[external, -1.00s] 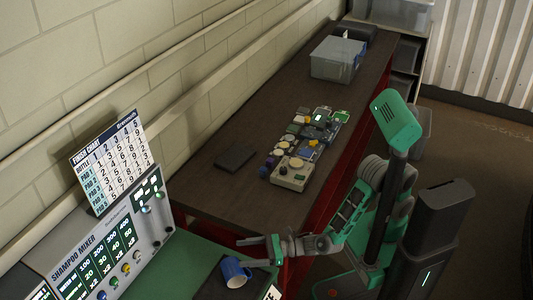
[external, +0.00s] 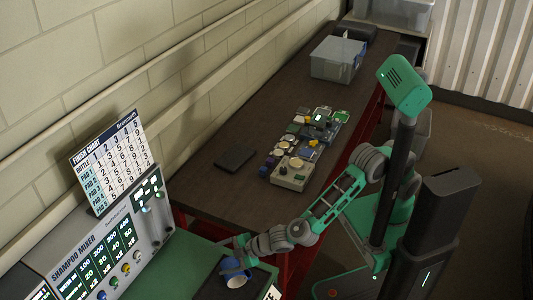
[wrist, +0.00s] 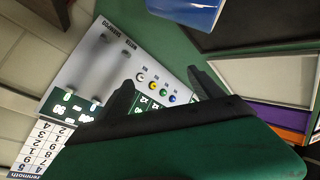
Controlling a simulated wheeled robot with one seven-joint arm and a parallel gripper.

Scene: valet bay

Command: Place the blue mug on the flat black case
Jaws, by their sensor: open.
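The blue mug (external: 232,265) appears to lie on its side on a dark mat at the near end of the green surface, its pale opening toward the camera. Part of it is hidden by my gripper (external: 236,246), which is just above or beside it; contact cannot be told. In the wrist view my gripper (wrist: 160,85) is open with nothing between its fingers, and a blue surface (wrist: 185,10), likely the mug, is cut off at the top edge. The flat black case (external: 235,160) lies on the brown bench near the wall, with nothing on it.
Several small devices (external: 305,145) lie right of the case. A clear bin (external: 338,60) stands farther back. Bare bench (external: 205,195) lies before the case.

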